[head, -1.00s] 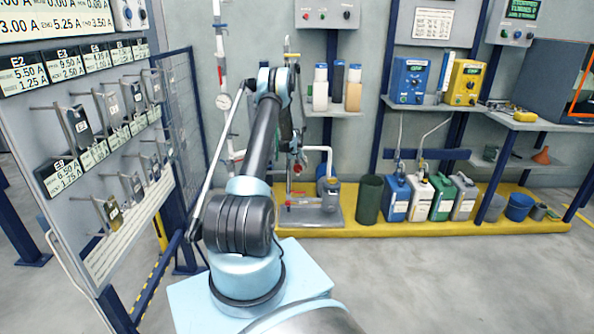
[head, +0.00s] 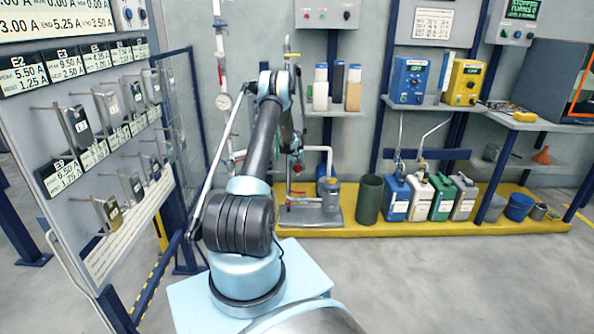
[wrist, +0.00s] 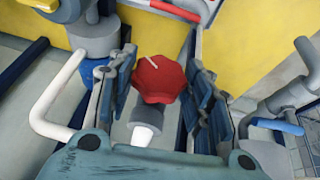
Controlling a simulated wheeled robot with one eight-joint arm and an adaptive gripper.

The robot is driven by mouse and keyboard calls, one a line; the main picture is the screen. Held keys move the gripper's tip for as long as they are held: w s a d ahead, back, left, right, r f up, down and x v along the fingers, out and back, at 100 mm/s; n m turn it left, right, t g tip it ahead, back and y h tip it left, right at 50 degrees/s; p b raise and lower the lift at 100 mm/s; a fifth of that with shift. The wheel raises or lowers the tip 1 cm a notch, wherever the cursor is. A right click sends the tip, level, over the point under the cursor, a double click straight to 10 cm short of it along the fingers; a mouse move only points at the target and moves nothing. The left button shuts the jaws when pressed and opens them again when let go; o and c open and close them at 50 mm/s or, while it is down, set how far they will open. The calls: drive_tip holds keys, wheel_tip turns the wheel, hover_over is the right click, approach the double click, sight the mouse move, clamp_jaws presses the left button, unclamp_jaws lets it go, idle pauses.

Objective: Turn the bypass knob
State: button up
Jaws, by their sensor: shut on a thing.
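The knob is red and many-sided, with a short pale line on its face, and sits on a white stem in the wrist view (wrist: 158,80). I take it to be the bypass knob. My gripper (wrist: 160,85) has one dark blue finger on each side of the knob and is shut on it. Small gaps seem to show beside the knob, so the exact contact is hard to see. In the head view my arm reaches to the pipework at the back wall, and its last links largely hide the knob.
A white pipe handle (wrist: 58,105) lies left of my fingers in the wrist view. A grey pipe with a blue lever (wrist: 278,126) is at right. In the head view, a pump (head: 331,194) and a dark green bin (head: 369,200) stand right of the pipework. A rack panel stands at left.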

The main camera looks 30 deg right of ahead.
drive_tip(key=t+y, duration=0.2)
drive_tip(key=m+y, duration=0.1)
drive_tip(key=y, duration=0.1)
drive_tip(key=shift+s+d+t, duration=0.25)
drive_tip(key=shift+d+t, duration=0.15)
drive_tip(key=shift+s+d+f+m+t+y, duration=0.1)
drive_tip(key=shift+m+t+y, duration=0.1)
drive_tip(key=shift+t+y, duration=0.35)
drive_tip(key=shift+w+d+f+m+t+y, duration=0.1)
drive_tip(key=shift+m+t+y, duration=0.15)
drive_tip(key=shift+y, duration=0.55)
drive_tip(key=shift+s+f+m+t+y, duration=0.1)
drive_tip(key=shift+m+t+y, duration=0.05)
drive_tip(key=shift+t+y, duration=0.45)
drive_tip(key=o, duration=1)
drive_tip(key=shift+o, duration=0.2)
drive_tip(key=shift+r, duration=0.1)
drive_tip(key=v, duration=1.1)
drive_tip(key=shift+s+d+r, duration=0.15)
drive_tip(key=shift+s+d, duration=0.1)
drive_tip(key=shift+s, duration=0.05)
